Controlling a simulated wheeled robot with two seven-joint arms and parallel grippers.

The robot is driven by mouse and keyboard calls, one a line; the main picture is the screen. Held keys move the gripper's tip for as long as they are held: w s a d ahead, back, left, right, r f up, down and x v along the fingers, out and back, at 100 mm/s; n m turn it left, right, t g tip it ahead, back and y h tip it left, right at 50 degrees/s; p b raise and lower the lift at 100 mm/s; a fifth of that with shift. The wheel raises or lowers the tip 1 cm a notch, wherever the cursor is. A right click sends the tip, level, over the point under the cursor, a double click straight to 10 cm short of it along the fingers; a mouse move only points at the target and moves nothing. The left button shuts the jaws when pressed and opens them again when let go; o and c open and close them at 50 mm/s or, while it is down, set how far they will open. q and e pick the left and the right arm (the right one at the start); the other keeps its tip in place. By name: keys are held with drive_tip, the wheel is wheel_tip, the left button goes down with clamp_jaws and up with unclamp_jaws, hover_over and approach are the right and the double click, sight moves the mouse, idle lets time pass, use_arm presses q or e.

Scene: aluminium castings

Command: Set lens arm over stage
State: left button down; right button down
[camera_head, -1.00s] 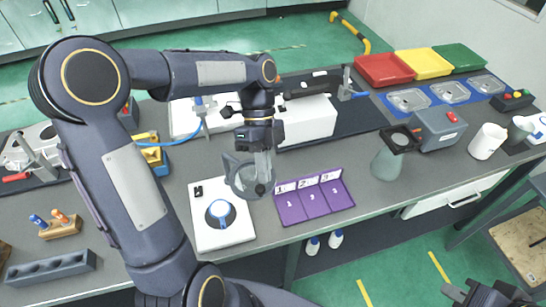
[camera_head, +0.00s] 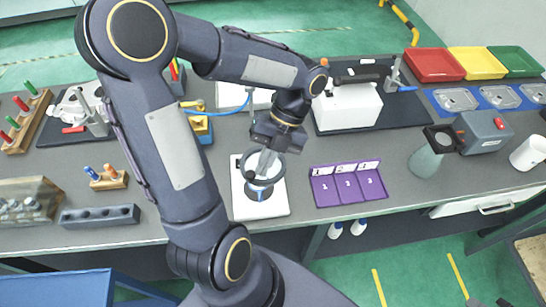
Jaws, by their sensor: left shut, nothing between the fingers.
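The white stage (camera_head: 247,208), with a blue round spot (camera_head: 258,192) on it, sits near the bench's front edge. The grey ring of the lens arm (camera_head: 279,176) shows above the stage and lines up with the back part of the blue spot. My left gripper (camera_head: 265,163) points down at the ring, with its fingers shut and nothing between them. Whether the fingers touch the ring I cannot tell. The lens arm's mount is hidden behind my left wrist. Only a dark tip of what seems my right gripper (camera_head: 503,302) shows at the bottom edge.
A purple tray (camera_head: 347,204) with numbered sections lies right of the stage. A grey-green flask (camera_head: 425,163) stands farther right. A grey block with holes (camera_head: 100,216) lies at left. A white box (camera_head: 347,107) stands behind.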

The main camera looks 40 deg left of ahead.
use_arm(q)
drive_tip(key=shift+s+a+r+m, duration=0.15)
drive_tip(key=shift+s+a+m, duration=0.2)
drive_tip(key=shift+a, duration=0.1)
drive_tip(key=shift+w+a+y+p, duration=0.15)
drive_tip(key=shift+y+p, duration=0.15)
drive_tip(key=shift+p, duration=0.2)
drive_tip(key=shift+s+a, duration=0.35)
drive_tip(key=shift+a, duration=0.1)
